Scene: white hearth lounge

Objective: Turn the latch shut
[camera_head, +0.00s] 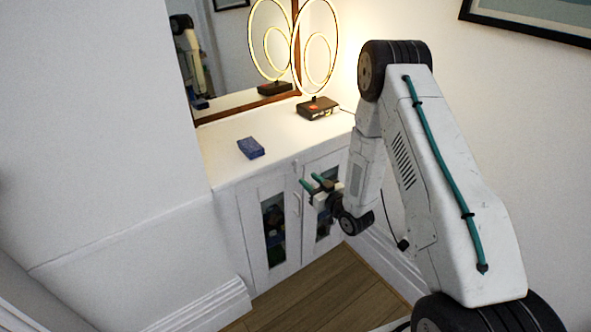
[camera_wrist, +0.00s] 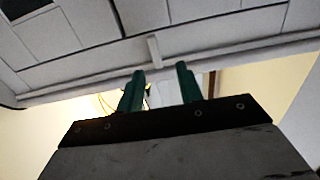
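The white cabinet (camera_head: 235,205) has two doors with dark glass panes, and both look closed. A small pale latch (camera_head: 296,166) sits high where the doors meet, just under the top. In the wrist view a short white bar, which looks like the latch (camera_wrist: 154,50), stands out just beyond the fingertips. My gripper (camera_head: 312,181) has teal fingers and is in front of the doors, a little right of and below the latch. In the wrist view my gripper (camera_wrist: 160,70) has its fingers apart, with nothing between them; contact with the latch is not visible.
A pale door handle (camera_head: 297,204) is below the latch. On the cabinet top are a blue box (camera_head: 250,148) and a lit ring lamp (camera_head: 317,108) on a dark base. A mirror (camera_head: 235,50) stands behind. Wood floor (camera_head: 335,290) lies in front.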

